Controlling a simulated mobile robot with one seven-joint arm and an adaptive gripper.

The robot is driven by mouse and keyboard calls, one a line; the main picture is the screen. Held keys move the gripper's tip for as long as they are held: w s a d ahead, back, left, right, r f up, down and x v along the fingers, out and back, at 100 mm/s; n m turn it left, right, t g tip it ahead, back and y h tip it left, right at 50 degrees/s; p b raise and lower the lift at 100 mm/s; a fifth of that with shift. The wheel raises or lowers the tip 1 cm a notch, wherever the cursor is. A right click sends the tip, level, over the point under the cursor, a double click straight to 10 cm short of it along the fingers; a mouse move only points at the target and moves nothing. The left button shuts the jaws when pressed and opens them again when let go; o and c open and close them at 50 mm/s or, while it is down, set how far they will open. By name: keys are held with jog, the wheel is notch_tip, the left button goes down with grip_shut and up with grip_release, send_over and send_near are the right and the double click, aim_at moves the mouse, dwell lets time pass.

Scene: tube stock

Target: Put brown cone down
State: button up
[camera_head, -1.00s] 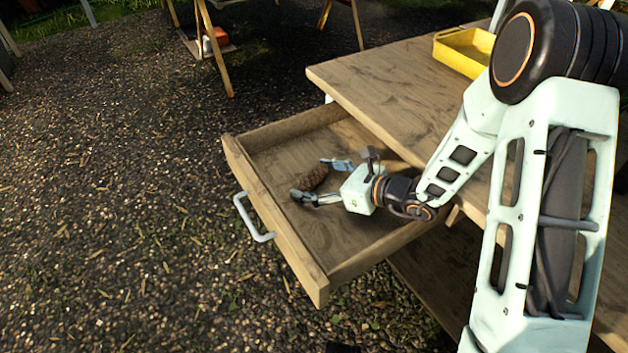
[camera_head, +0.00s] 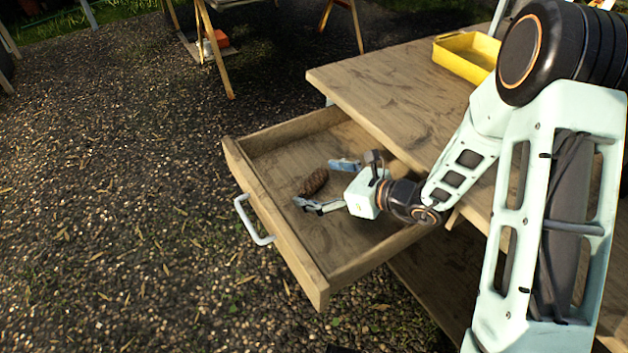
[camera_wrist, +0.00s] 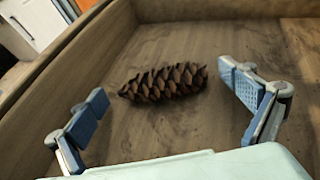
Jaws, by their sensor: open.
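The brown cone (camera_head: 314,182) lies on its side on the floor of the open wooden drawer (camera_head: 285,215). It also shows in the wrist view (camera_wrist: 163,82), lying crosswise just ahead of the fingers. In the wrist view my gripper (camera_wrist: 168,110) has one blue-padded finger at the left and one at the right, both apart from the cone.
The drawer's front has a white handle (camera_head: 250,220). The wooden table (camera_head: 400,95) stands above and to the right, with a yellow tray (camera_head: 465,62) at its back. Drawer walls surround the gripper. Gravel ground lies left of the drawer, with another table's legs behind.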

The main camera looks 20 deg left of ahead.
jog(key=p+v, duration=0.1)
jog(key=v, duration=0.5)
jog(key=shift+s+d+r, duration=0.1)
jog(key=shift+d+r, duration=0.05)
jog(key=shift+d, duration=0.15)
jog(key=shift+r, duration=0.1)
